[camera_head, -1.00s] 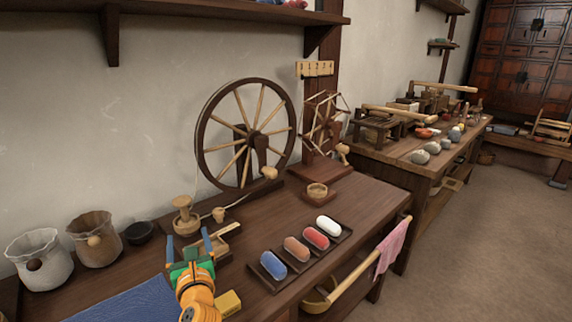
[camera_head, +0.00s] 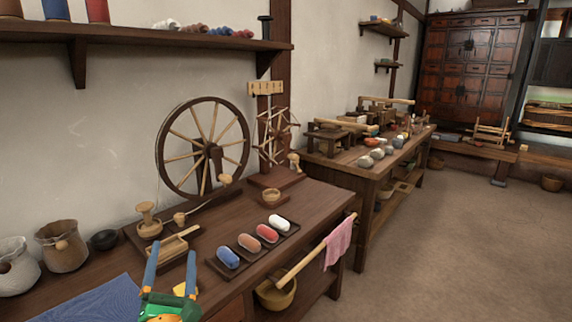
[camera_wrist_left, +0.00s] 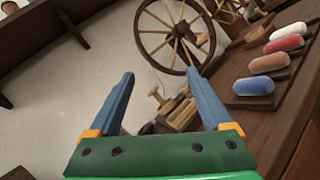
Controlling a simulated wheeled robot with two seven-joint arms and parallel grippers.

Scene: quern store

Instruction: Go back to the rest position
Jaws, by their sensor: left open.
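My left gripper (camera_head: 171,273) is at the bottom of the head view, above the front part of the dark wooden table (camera_head: 318,197). Its two blue fingers are apart with nothing between them. In the left wrist view the same open fingers (camera_wrist_left: 165,100) frame the wall and the spinning wheel's base. My right gripper is not in view.
A spinning wheel (camera_head: 204,147) stands at the table's back. A tray (camera_head: 247,262) holds several coloured rolls, right of my gripper. Two sacks (camera_head: 61,246) and a dark bowl (camera_head: 104,240) stand left. Open floor (camera_head: 460,240) lies right.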

